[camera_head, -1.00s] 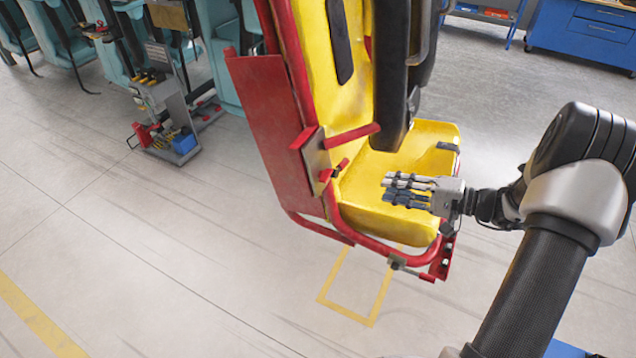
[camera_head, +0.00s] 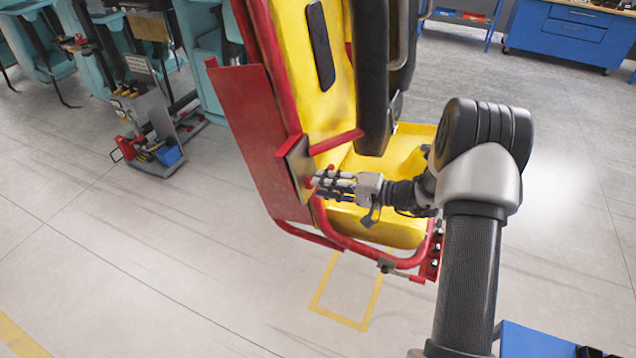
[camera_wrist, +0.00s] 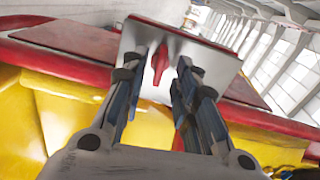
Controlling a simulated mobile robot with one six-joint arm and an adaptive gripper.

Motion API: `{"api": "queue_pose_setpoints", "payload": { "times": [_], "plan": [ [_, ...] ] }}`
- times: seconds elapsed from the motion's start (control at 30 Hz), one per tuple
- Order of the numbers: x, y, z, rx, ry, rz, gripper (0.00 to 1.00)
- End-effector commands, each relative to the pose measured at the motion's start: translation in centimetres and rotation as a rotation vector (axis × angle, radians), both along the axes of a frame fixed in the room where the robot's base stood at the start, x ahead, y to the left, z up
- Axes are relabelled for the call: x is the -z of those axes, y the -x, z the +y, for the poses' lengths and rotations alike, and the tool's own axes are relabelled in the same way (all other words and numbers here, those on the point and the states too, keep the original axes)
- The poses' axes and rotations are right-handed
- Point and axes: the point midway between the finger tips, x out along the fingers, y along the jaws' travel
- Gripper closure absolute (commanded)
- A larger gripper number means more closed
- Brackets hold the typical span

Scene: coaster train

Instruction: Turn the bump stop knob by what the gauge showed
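A red knob (camera_wrist: 160,62) sits on a pale metal plate (camera_wrist: 205,55) in the wrist view. The plate also shows in the head view (camera_head: 296,165), on the side of a yellow seat with a red frame. My gripper (camera_wrist: 159,78) is open, with one dark finger on each side of the knob. A gap shows between the knob and each finger. In the head view my gripper (camera_head: 322,181) is close in front of the plate, its fingers pointing left. Whether the fingertips touch the plate is unclear. No gauge can be made out.
The yellow seat (camera_head: 385,232) lies below my gripper, with a red tube (camera_head: 335,142) just above it. A black restraint (camera_head: 371,75) hangs above. A grey tool stand (camera_head: 150,125) is at the left, and a blue cabinet (camera_head: 568,35) at the back right. The floor in front is clear.

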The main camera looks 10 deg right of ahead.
Motion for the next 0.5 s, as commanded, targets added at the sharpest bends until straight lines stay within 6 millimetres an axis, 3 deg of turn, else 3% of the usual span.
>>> {"api": "queue_pose_setpoints", "payload": {
  "times": [0.2, 0.5],
  "plan": [
    [0.5, -1.2, 1.7, -0.001, 0.0, 0.0, 0.72],
    [0.5, -1.4, 1.9, 0.001, 0.0, 0.0, 0.72]
  ]
}}
